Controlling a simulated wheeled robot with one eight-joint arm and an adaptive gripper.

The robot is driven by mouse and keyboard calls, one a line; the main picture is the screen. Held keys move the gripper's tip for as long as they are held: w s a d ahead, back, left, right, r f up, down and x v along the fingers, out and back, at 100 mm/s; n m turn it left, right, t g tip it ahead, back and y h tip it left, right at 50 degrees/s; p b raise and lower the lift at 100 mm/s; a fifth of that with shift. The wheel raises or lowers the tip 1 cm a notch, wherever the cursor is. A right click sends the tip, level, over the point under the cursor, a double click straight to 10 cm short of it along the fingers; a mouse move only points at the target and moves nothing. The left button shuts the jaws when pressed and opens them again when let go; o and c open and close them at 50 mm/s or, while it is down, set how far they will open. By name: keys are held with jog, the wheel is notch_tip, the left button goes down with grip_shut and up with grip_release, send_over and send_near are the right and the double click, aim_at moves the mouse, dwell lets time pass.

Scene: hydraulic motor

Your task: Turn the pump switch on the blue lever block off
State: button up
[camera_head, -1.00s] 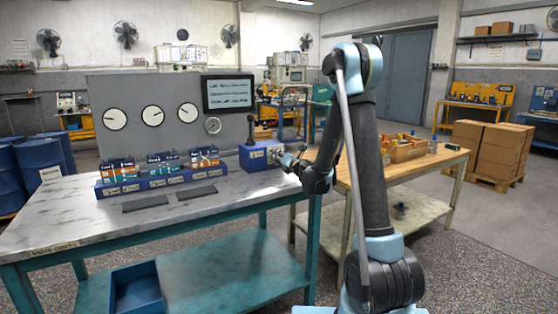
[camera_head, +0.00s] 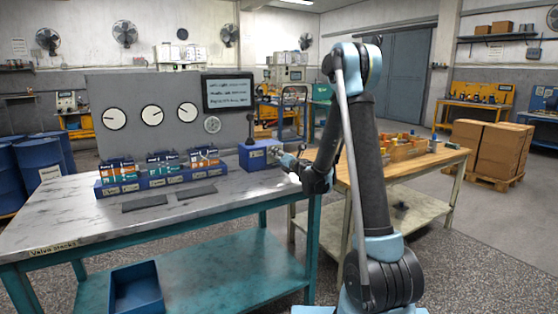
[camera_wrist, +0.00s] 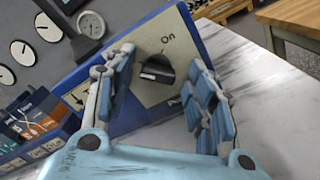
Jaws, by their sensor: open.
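The blue lever block (camera_head: 256,157) stands at the right end of the grey bench, with a black lever (camera_head: 250,128) upright on it. In the wrist view its front plate (camera_wrist: 128,100) carries a black round pump switch (camera_wrist: 157,71) with the word "On" beside it. A marking at the plate's lower right is mostly covered by a finger. My gripper (camera_wrist: 163,95) is open, its two blue-padded fingers on either side of the switch with gaps on both sides. In the head view my gripper (camera_head: 284,160) is small at the block's right side.
A blue rack (camera_head: 160,180) of valve stacks stands left of the block, with two dark mats (camera_head: 145,203) before it. A gauge panel (camera_head: 150,117) and a screen (camera_head: 228,91) stand behind. A wooden table (camera_head: 430,160) is at right.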

jog(key=v, duration=1.2)
